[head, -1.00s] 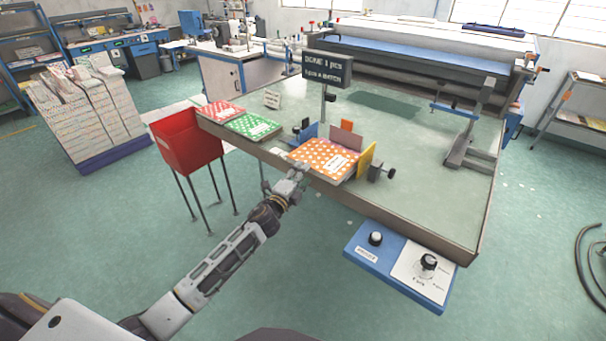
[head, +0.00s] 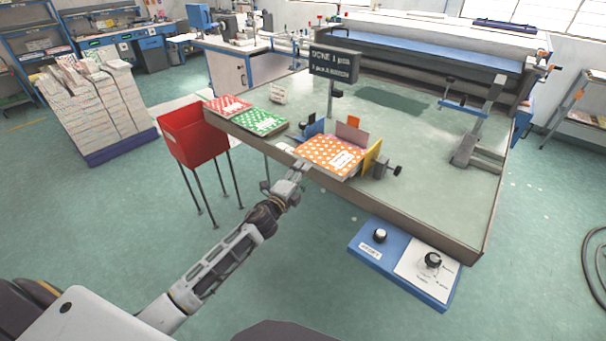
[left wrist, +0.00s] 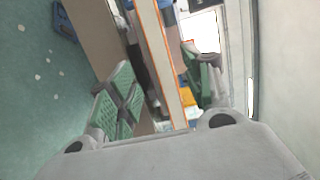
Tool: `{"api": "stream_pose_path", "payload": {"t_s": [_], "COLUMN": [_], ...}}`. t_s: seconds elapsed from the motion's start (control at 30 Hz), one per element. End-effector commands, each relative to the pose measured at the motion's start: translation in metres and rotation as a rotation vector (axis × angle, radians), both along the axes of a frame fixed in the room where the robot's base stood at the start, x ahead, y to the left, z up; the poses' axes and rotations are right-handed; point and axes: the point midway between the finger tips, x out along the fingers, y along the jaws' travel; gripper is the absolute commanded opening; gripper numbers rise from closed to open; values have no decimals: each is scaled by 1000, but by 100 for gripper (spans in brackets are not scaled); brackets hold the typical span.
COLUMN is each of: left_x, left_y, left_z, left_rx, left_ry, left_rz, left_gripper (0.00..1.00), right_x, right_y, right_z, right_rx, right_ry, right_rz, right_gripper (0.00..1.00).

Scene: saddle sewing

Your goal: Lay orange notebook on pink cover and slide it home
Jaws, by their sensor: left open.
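The orange notebook with white dots (head: 325,152) lies flat at the front edge of the table, between upright guide plates. My left gripper (head: 301,167) is open, just off the notebook's near left corner. In the left wrist view its two green-padded fingers stand apart (left wrist: 163,85), with an orange-rimmed edge of the notebook (left wrist: 158,45) showing between them. I cannot tell whether they touch it. My right gripper is out of view.
A blue plate (head: 315,129), a mauve plate (head: 351,134) and a yellow plate (head: 372,156) stand around the notebook. Green (head: 260,122) and red (head: 228,106) notebooks lie to the left, beside a red bin (head: 193,137). A sign (head: 335,65) stands behind.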

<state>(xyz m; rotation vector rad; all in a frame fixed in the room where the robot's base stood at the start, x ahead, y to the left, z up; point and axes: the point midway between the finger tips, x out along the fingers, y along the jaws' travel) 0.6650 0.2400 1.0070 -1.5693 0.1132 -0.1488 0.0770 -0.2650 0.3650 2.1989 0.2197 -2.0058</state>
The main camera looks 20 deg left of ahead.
Motion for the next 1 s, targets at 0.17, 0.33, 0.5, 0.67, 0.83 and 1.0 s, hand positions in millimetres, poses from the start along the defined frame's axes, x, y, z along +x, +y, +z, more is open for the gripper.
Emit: {"api": "stream_pose_path", "payload": {"t_s": [0.17, 0.33, 0.5, 0.67, 0.83, 1.0], "left_x": [-6, -10, -15, -19, -20, -20], "left_y": [2, 4, 5, 7, 7, 7], "left_z": [-1, 0, 0, 0, 0, 0], "left_rx": [0, 0, 0, 0, 0, 0], "left_ry": [1, 1, 0, 0, 0, 0], "left_rz": [0, 0, 0, 0, 0, 0], "left_gripper": [50, 50, 50, 50, 50, 50], "right_x": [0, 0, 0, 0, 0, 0], "right_y": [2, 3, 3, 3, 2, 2], "right_z": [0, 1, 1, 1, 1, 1], "right_rx": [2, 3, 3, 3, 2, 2], "right_ry": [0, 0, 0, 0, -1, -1], "right_rz": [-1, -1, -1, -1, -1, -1], "right_gripper": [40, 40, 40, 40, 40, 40]}}
